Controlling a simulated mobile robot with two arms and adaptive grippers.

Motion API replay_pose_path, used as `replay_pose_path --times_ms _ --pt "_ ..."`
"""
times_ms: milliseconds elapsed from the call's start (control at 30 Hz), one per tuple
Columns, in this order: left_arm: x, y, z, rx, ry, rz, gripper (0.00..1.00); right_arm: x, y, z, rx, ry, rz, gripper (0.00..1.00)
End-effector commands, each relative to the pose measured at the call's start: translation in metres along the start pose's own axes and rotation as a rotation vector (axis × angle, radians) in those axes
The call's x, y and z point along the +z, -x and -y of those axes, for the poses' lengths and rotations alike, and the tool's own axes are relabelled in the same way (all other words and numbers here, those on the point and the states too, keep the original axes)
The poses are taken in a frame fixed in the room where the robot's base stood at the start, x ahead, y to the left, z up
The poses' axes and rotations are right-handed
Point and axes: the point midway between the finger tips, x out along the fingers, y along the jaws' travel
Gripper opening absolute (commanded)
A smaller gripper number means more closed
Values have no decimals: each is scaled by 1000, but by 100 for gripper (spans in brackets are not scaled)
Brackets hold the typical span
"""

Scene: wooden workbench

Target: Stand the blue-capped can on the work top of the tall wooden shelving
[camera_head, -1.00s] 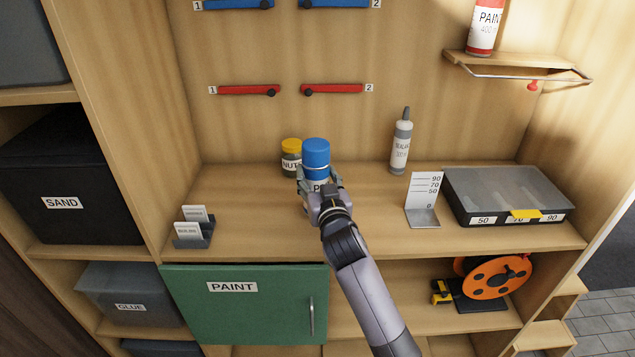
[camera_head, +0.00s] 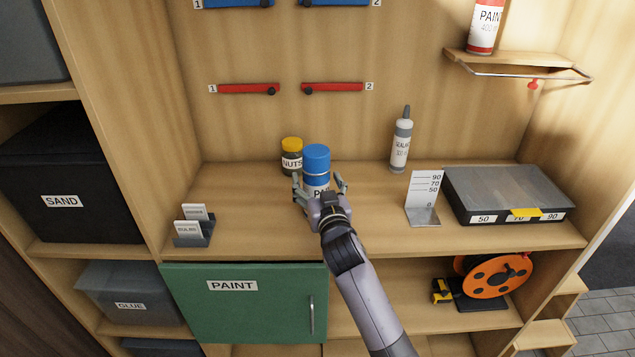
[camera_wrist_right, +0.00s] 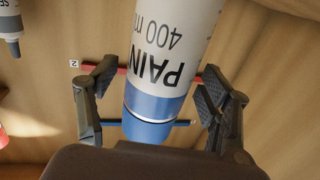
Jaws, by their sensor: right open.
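The blue-capped can (camera_head: 316,160) stands upright on the work top (camera_head: 255,215) of the wooden shelving, just right of the yellow-lidded nuts jar. My right gripper (camera_head: 320,190) is open, with one finger on each side of the can's label. In the right wrist view the can (camera_wrist_right: 170,60) appears upside down, its label reading PAINT 400 ml. There the open fingers (camera_wrist_right: 160,105) show a gap on either side of it. The can's base is hidden behind the gripper in the head view. My left gripper is not in view.
A sealant bottle (camera_head: 401,140), a height gauge (camera_head: 423,200) and a lidded case (camera_head: 505,195) stand to the right. A card holder (camera_head: 193,228) is at the left. The work top between card holder and can is clear.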

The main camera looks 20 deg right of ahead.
Motion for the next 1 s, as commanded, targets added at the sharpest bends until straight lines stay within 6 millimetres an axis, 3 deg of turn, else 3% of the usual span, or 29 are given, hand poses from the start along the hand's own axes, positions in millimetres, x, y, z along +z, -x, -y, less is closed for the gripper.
replay_pose_path --times_ms 267,700,1000 --pt "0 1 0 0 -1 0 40 -2 5 0 0 0 1 72" --pt "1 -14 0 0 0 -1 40 -1 91 0 0 -3 1 72" --pt "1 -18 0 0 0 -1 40 -3 119 0 1 -1 -1 72"
